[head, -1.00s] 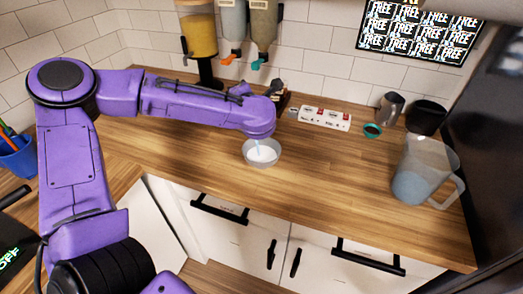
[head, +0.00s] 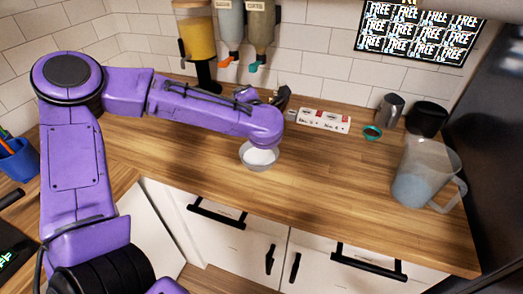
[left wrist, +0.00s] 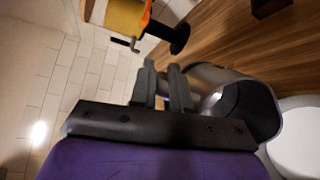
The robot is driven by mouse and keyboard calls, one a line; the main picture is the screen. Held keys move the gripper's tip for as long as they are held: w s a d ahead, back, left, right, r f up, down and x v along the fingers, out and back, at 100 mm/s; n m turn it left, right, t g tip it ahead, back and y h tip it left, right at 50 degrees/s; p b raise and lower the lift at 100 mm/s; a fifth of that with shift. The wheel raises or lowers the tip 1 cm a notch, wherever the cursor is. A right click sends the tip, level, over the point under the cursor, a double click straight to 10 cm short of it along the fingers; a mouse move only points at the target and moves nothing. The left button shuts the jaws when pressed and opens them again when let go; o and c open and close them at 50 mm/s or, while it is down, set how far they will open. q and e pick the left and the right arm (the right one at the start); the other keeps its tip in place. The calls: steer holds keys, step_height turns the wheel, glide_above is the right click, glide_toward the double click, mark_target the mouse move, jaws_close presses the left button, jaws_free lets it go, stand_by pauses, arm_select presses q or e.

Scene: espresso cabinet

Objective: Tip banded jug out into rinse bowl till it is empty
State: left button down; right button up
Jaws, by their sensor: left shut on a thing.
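A grey jug (left wrist: 212,80) with a dark inside is held tilted in the left wrist view, its mouth turned toward the rinse bowl. My left gripper (left wrist: 163,82) is shut on it at its side. In the head view my purple left arm hides most of the gripper and jug. The rinse bowl (head: 245,160), small and grey with white liquid inside, stands on the counter just below the end of my arm. Its pale contents also show in the left wrist view (left wrist: 299,135). I see no band clearly on the jug. My right gripper is out of view.
A clear pitcher (head: 418,185) with bluish liquid stands at right. A steel jug (head: 389,109), black container (head: 427,118), teal ring (head: 372,132) and white power strip (head: 322,121) are along the back. Dispensers (head: 197,38) stand behind my arm. The middle right counter (head: 330,180) is clear.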

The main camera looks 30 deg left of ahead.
mark_target(232, 96)
arm_select(q)
steer(key=shift+n+g+h, duration=0.4)
steer(key=shift+g+h, duration=0.1)
steer(key=shift+h, duration=0.4)
steer(key=a, duration=0.2)
steer(key=a+f, duration=0.1)
steer(key=a, duration=0.1)
steer(key=shift+w+a+f+h+p, duration=0.2)
steer(key=shift+w+h+p, duration=0.1)
steer(key=shift+p, duration=0.35)
steer(key=shift+w+f+g+h+p, duration=0.2)
steer(key=shift+f+g+h+p, duration=0.1)
steer(key=shift+g+p, duration=0.1)
steer(key=a+f+n+g+h+p, duration=0.1)
steer(key=a+f+h, duration=0.2)
steer(key=w+a+f+n+g+h+p, duration=0.1)
steer(key=a+f+h, duration=0.1)
steer(key=a+h, duration=0.1)
steer(key=w+a+f+g+h+p, duration=0.1)
steer(key=a+f+h, duration=0.2)
steer(key=a, duration=0.1)
steer(key=shift+f+n, duration=0.35)
steer(key=shift+n, duration=0.05)
steer(key=shift+w+a+f+h+b, duration=0.1)
steer(key=shift+a+f+h+b, duration=0.2)
steer(key=shift+f+h, duration=0.2)
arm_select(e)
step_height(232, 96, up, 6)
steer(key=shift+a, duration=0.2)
